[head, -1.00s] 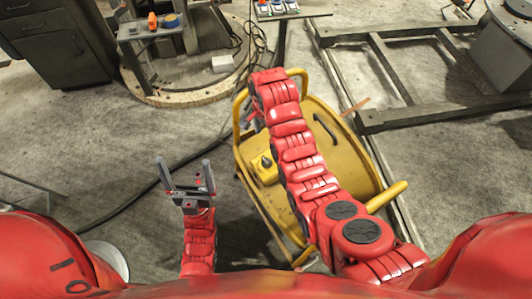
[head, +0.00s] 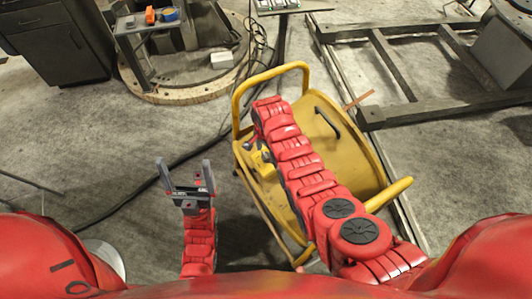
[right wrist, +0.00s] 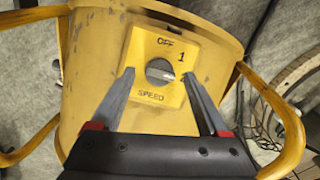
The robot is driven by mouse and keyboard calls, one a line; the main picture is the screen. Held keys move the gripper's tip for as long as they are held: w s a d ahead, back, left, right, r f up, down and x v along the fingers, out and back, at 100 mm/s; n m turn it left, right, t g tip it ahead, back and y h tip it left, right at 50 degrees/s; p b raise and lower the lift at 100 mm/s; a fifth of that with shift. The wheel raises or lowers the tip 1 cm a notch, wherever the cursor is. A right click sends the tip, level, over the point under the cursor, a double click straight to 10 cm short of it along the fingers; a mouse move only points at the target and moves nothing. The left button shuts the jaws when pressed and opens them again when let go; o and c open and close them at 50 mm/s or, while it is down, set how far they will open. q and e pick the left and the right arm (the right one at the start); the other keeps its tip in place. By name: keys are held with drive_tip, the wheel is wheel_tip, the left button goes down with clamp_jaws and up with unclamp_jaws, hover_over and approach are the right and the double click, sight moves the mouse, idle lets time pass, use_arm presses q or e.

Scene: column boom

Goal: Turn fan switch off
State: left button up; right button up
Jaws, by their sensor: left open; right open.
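The yellow drum fan (head: 330,150) stands in front of me, partly covered by my right arm. In the right wrist view its yellow switch plate (right wrist: 140,50) reads OFF at the top, 1 and a partly hidden mark at the right, and SPEED below. The round grey knob (right wrist: 159,71) has a pale pointer mark that seems to face right and slightly down, away from OFF. My right gripper (right wrist: 158,73) is open, with one fingertip on each side of the knob in the picture; contact cannot be told. My left gripper (head: 186,177) is open and empty, left of the fan.
The fan's yellow tube handle (head: 270,76) rises behind my right arm. A small table (head: 146,24) with coloured items stands at the back left, beside a dark cabinet (head: 55,45). A metal frame (head: 440,110) lies at the right. A dark cable (head: 130,195) crosses the floor at left.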

drive_tip(key=shift+s+f, duration=0.1)
drive_tip(key=shift+f, duration=0.75)
clamp_jaws()
drive_tip(key=shift+f+n+b, duration=0.15)
drive_tip(key=shift+n+b, duration=0.15)
drive_tip(key=shift+b, duration=0.25)
drive_tip(key=n+b, duration=0.2)
drive_tip(key=b, duration=0.1)
drive_tip(key=n+g+h+b, duration=0.1)
drive_tip(key=n+b, duration=0.1)
drive_tip(key=b, duration=0.2)
drive_tip(key=n+b, duration=0.2)
drive_tip(key=b, duration=0.1)
drive_tip(key=shift+f+n+h, duration=0.3)
drive_tip(key=shift+n+h, duration=0.1)
drive_tip(key=n+h+b, duration=0.1)
drive_tip(key=n+b, duration=0.2)
drive_tip(key=b, duration=0.4)
drive_tip(key=n+h+b, duration=0.1)
drive_tip(key=n+b, duration=0.3)
drive_tip(key=b, duration=0.2)
drive_tip(key=shift+a+r+n+g+b, duration=0.1)
drive_tip(key=shift+a+n+g+b, duration=0.1)
drive_tip(key=shift+n+g+b, duration=0.15)
drive_tip(key=shift+r+n+h+b, duration=0.3)
drive_tip(key=shift+n+h+b, duration=0.3)
drive_tip(key=shift+n+b, duration=0.55)
